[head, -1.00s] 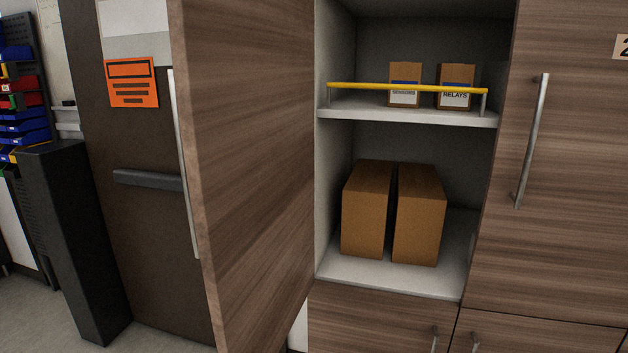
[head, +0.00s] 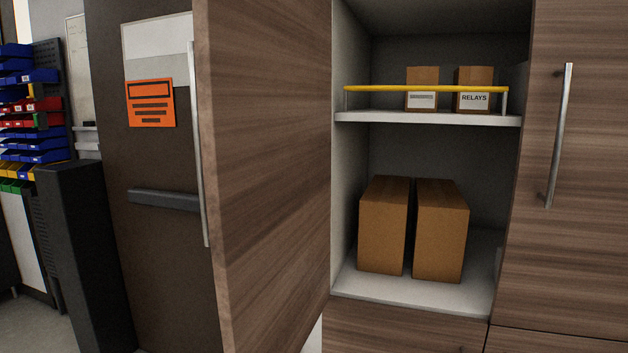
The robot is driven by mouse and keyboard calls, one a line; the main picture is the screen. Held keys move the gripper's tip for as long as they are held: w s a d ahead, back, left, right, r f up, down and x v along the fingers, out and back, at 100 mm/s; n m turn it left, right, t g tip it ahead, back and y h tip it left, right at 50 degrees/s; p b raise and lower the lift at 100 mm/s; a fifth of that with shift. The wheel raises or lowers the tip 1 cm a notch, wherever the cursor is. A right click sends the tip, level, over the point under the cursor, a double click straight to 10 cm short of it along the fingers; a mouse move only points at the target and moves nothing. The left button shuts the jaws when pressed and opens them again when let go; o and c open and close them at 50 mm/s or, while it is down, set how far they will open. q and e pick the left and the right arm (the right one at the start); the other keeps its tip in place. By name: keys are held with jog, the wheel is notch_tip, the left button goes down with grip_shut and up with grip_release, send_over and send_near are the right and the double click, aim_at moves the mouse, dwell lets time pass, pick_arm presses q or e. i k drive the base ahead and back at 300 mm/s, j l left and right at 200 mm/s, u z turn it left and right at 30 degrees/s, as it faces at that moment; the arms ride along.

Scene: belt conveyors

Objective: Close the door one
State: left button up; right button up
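A wood-grain cabinet door (head: 268,180) stands wide open at the centre left of the head view, swung out toward me and hinged beside the open compartment. Its long silver handle (head: 199,145) shows along its free left edge. The door carries no visible number. The open compartment (head: 425,148) to its right shows shelves inside. Neither of my grippers is in view.
The upper shelf (head: 385,118) has a yellow rail (head: 425,89) and two small boxes. Two larger brown boxes (head: 440,230) stand below. A closed wood door (head: 595,180) with a silver handle is at right. A dark door (head: 160,260) and black post (head: 85,255) are at left.

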aim_at(260, 72)
jog(key=i+j+z, duration=0.15)
jog(key=j+z, duration=0.2)
jog(key=j, duration=0.2)
jog(key=i+j+z, duration=0.1)
jog(key=j+z, duration=0.2)
jog(key=j, duration=0.3)
jog(key=j+z, duration=0.35)
jog(key=j, duration=0.25)
